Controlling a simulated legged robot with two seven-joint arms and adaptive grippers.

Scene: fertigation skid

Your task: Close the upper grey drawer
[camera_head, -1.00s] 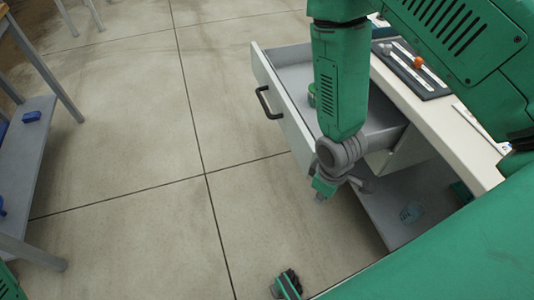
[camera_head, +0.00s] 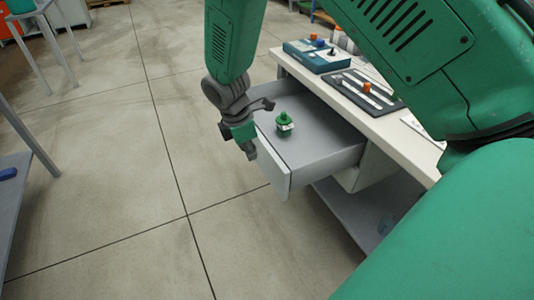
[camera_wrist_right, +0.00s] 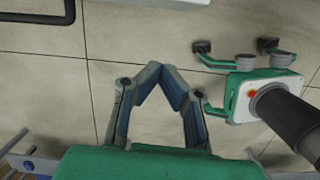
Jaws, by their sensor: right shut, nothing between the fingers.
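The upper grey drawer (camera_head: 318,142) stands pulled out from the white-topped bench, with its pale front panel (camera_head: 271,166) facing left in the head view. A green-capped item (camera_head: 285,124) stands inside it. My right gripper (camera_head: 250,153) is at the outer side of the front panel, near its middle, and hides part of it and the handle. I cannot tell whether it touches the panel. In the wrist view its two fingers (camera_wrist_right: 158,72) meet at the tips with nothing between them.
The bench top (camera_head: 365,122) holds a black tray (camera_head: 364,91) and a blue-green box (camera_head: 318,56). A lower grey shelf (camera_head: 345,214) lies under the drawer. Another grey table (camera_head: 18,195) stands at the far left. The tiled floor between is clear.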

